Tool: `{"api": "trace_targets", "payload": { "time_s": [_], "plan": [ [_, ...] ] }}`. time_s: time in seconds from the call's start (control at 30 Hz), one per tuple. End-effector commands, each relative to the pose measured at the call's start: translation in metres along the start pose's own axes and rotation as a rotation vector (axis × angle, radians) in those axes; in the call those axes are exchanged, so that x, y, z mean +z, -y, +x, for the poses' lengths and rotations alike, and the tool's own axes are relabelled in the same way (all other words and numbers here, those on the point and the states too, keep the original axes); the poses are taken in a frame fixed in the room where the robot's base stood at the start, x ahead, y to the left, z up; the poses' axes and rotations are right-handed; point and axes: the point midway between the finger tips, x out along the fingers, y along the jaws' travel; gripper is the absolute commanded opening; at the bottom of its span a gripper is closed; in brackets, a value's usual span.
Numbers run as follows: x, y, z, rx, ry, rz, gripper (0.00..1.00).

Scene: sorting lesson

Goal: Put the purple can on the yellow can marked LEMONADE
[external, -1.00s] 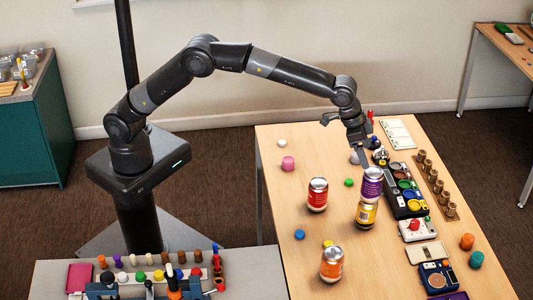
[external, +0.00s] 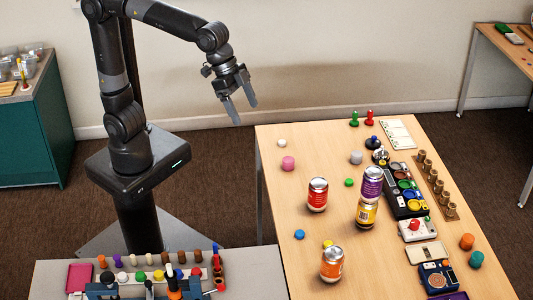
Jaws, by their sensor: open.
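The purple can (external: 372,184) stands upright on top of the yellow can (external: 366,213), which stands on the wooden table. The writing on the yellow can is too small to read. My gripper (external: 243,110) is open and empty. It hangs in the air to the left of the table's back left corner, well apart from both cans.
A red can (external: 317,195) stands left of the stacked cans, and an orange can (external: 331,264) stands nearer the front. A dark tray with coloured round pieces (external: 408,207) lies right of the stack. Small discs and pegs are scattered about the table (external: 285,215).

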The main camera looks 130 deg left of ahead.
Motion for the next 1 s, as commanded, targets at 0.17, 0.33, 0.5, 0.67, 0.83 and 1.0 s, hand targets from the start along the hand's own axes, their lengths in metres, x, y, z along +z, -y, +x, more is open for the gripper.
{"api": "trace_targets", "payload": {
  "time_s": [0.17,0.33,0.5,0.67,0.83,1.0],
  "plan": [
    [0.072,-0.018,-0.028,0.023,-0.014,0.062,0.8],
    [0.141,-0.027,-0.039,0.039,-0.025,0.118,0.8],
    [0.199,-0.031,-0.039,0.049,-0.034,0.166,0.8],
    [0.229,-0.03,-0.035,0.053,-0.037,0.191,0.8],
    [0.237,-0.03,-0.034,0.053,-0.037,0.198,0.8],
    [0.237,-0.03,-0.034,0.053,-0.037,0.197,0.8]
  ]
}}
